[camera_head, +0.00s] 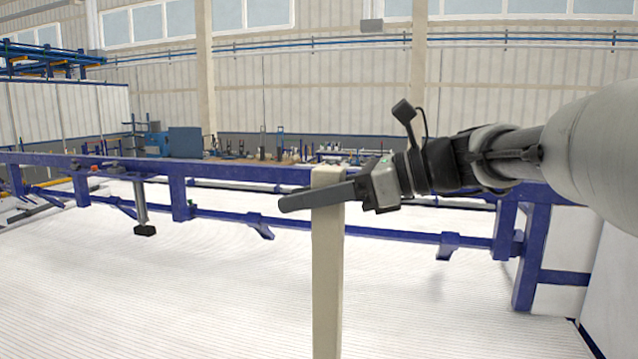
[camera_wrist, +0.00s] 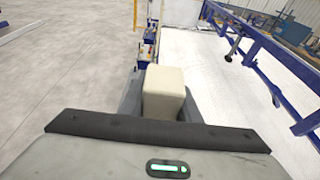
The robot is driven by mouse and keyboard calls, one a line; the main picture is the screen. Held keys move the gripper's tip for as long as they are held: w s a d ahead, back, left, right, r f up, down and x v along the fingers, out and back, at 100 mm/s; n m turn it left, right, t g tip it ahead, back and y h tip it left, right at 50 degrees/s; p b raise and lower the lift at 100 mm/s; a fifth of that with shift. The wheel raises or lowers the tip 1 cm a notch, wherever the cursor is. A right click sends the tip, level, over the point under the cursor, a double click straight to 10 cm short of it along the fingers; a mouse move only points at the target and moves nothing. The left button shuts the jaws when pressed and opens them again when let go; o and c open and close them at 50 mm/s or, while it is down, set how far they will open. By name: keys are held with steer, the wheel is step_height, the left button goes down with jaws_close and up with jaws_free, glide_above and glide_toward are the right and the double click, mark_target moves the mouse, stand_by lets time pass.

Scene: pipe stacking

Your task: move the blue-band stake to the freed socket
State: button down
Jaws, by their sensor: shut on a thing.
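A pale cream square stake (camera_head: 327,275) stands upright in the head view, its lower end cut off by the picture's bottom edge. My gripper (camera_head: 310,198) is shut on it near its top, with one dark finger across its near face. In the wrist view the stake's blunt top end (camera_wrist: 163,92) sits between the two grey fingers of my gripper (camera_wrist: 160,100). No blue band shows on the visible part of the stake. I cannot make out a free socket in either view.
A long blue steel frame (camera_head: 250,172) with rails and legs runs behind the stake. A white ribbed surface (camera_head: 200,290) lies below and is largely clear. Blue fittings (camera_wrist: 145,48) stand beyond the stake in the wrist view. Grey floor (camera_wrist: 70,70) is open at left.

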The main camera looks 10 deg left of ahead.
step_height(320, 180, down, 12)
steer(key=b, duration=0.9)
steer(key=shift+a, duration=0.35)
steer(key=shift+s+f+p, duration=0.15)
steer(key=shift+f+p, duration=0.15)
steer(key=shift+f, duration=0.15)
stand_by(0.8)
steer(key=shift+f, duration=0.15)
stand_by(0.3)
steer(key=shift+f+b, duration=0.5)
steer(key=shift+f, duration=0.55)
steer(key=shift+f+b, duration=0.7)
steer(key=shift+f, duration=0.55)
